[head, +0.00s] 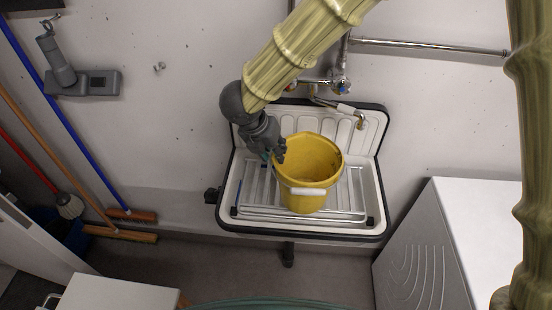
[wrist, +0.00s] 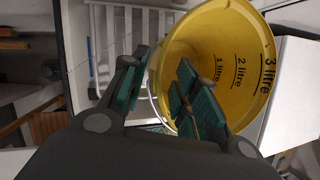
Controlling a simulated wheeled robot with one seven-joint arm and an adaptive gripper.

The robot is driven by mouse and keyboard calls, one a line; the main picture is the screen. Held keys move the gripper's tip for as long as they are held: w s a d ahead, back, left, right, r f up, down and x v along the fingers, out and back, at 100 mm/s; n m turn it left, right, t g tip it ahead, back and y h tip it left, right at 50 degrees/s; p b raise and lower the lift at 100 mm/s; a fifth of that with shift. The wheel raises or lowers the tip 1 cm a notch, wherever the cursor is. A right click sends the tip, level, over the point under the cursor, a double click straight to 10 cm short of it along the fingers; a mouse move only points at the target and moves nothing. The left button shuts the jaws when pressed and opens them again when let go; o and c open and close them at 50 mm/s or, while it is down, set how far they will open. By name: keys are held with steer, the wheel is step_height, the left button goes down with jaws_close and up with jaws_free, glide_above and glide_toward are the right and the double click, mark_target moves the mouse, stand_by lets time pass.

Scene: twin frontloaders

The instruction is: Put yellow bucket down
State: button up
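The yellow bucket (head: 312,196) appears upright over the metal rack (head: 346,213) of the wall sink, its white handle grip hanging at the front. In the wrist view the bucket (wrist: 222,45) shows its inside with litre marks. My gripper (head: 275,153) is at the bucket's left rim. In the wrist view its teal-padded fingers (wrist: 160,88) stand apart, one outside the rim and one over the bucket's opening. A gap shows between them, with the near rim and a thin wire handle there. Whether either pad touches the rim is unclear.
The sink (head: 376,190) has a dark edge and a raised back under a tap (head: 342,82). A white-topped machine (head: 480,225) stands at the right. Brooms (head: 132,215) lean at the left, and a white surface (head: 115,290) is at the lower left.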

steer(key=b+v, duration=0.1)
steer(key=v, duration=0.5)
steer(key=shift+r, duration=0.25)
